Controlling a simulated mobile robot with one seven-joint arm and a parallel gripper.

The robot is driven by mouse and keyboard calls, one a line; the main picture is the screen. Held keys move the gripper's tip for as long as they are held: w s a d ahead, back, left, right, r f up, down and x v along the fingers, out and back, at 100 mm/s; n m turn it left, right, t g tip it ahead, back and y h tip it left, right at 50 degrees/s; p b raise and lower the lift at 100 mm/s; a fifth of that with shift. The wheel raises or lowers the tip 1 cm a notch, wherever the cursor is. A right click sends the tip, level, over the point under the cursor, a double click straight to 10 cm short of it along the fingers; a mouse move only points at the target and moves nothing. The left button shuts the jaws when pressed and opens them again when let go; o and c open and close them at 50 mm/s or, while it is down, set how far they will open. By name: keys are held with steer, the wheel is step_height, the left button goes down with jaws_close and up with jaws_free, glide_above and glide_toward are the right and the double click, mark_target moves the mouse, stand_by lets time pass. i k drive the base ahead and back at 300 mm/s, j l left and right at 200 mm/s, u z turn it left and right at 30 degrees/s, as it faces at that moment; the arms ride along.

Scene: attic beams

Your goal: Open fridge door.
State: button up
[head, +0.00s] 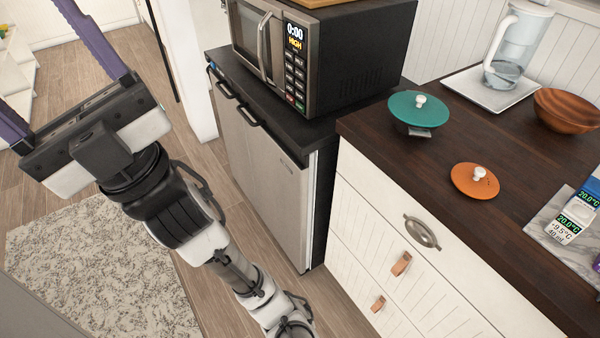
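The small fridge has a steel-grey front door (262,163) and a black top (308,129). It stands in the middle of the head view, and its door looks shut. Two dark handle pieces (249,116) sit along the door's top edge. My gripper (32,52) is at the left of the view, with its two purple fingers spread wide apart. Nothing shows between the fingers, though their tips run to or past the picture edge. The gripper is well to the left of the fridge and not touching it.
A microwave (345,62) stands on the fridge. To the right, a white drawer cabinet (385,245) has a dark wooden top holding a teal lid (418,112), an orange lid (474,182), a wooden bowl (566,108) and a pitcher (517,45). A grey rug (95,265) lies left; wood floor is open beside the fridge.

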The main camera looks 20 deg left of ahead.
mark_target(283, 179)
steer(key=i+j, duration=0.2)
steer(key=j, duration=0.2)
steer(key=i+j+u, duration=0.1)
steer(key=j, duration=0.3)
steer(key=i+j, duration=0.25)
steer(key=j, duration=0.15)
